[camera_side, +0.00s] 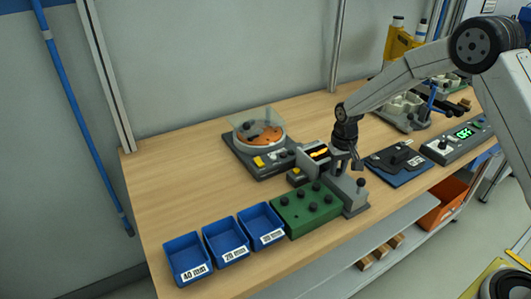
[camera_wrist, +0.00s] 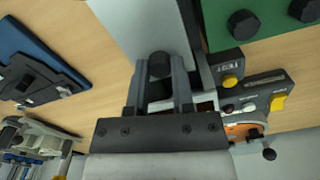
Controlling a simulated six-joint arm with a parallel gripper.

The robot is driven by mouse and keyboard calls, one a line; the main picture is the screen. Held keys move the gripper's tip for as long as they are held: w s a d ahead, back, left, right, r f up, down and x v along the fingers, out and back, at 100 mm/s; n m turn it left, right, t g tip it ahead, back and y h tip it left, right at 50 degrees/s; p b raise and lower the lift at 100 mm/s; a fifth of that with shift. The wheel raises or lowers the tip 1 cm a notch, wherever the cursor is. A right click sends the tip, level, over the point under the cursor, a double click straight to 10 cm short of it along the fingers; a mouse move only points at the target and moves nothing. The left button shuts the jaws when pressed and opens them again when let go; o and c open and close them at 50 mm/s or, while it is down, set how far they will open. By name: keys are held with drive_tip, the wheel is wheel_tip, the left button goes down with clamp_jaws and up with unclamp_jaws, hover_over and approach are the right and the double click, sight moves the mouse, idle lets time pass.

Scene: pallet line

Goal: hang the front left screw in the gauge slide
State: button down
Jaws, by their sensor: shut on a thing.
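My gripper (camera_side: 346,168) is at the gauge slide (camera_side: 353,198), a grey stand with a black ball knob on a stem. In the wrist view my gripper (camera_wrist: 160,78) is shut on a black round-headed piece, the screw (camera_wrist: 159,64), which shows between the fingertips. Its shank is hidden, and I cannot tell whether it touches the slide. In the side view the fingers hide the screw. The green block (camera_side: 290,217) with several black heads stands just left of the slide. Its corner also shows in the wrist view (camera_wrist: 275,28).
A small display unit (camera_side: 316,153) stands close behind my gripper. The bowl feeder (camera_side: 258,135) is behind it to the left. Three labelled blue bins (camera_side: 225,240) line the front left. A dark blue plate with a black fixture (camera_side: 398,160) lies to the right. The table's left part is clear.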

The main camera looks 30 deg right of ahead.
sight(338, 171)
drive_tip(key=shift+f, duration=0.15)
drive_tip(key=shift+c, duration=2.4)
unclamp_jaws()
wheel_tip(338, 171, up, 12)
drive_tip(key=shift+r, duration=0.25)
drive_tip(key=shift+s, duration=0.15)
drive_tip(key=s+a+f+n+t, duration=0.1)
drive_tip(key=s+a+f, duration=0.1)
drive_tip(key=s, duration=0.8)
drive_tip(key=s+a+f+n+t, duration=0.1)
drive_tip(key=s+a+f+n, duration=0.1)
drive_tip(key=s, duration=0.8)
drive_tip(key=shift+s+a+t, duration=0.25)
drive_tip(key=shift+s+t, duration=0.05)
